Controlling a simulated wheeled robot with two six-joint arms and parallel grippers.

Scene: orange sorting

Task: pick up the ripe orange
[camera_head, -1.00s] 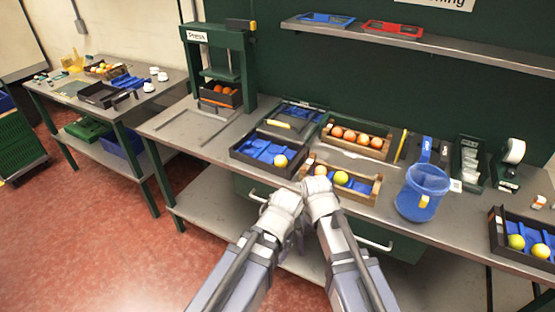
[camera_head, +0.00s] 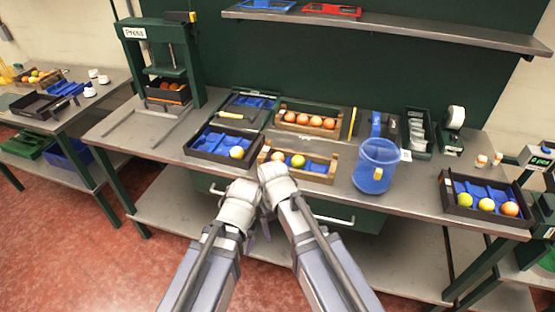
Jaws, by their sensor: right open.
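Orange fruits lie in several places. A front wooden crate (camera_head: 322,178) holds an orange fruit (camera_head: 277,157) and a yellow-green one (camera_head: 298,161). A back wooden crate (camera_head: 307,109) holds several orange fruits in a row. A black tray (camera_head: 455,209) at the right holds a green fruit (camera_head: 464,199), a yellow-orange one (camera_head: 487,204) and an orange one (camera_head: 510,209). My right gripper (camera_head: 270,173) is open before the front crate's left end, its fingers mostly hidden. My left gripper (camera_head: 241,190) is beside it, its fingers hidden by its wrist.
A black tray (camera_head: 190,150) with blue lining holds one yellow-orange fruit (camera_head: 236,152). A blue jug (camera_head: 376,164) stands right of the front crate. A green press (camera_head: 126,60) with orange fruits in a box stands at the left. A shelf (camera_head: 390,25) runs above the bench (camera_head: 120,133).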

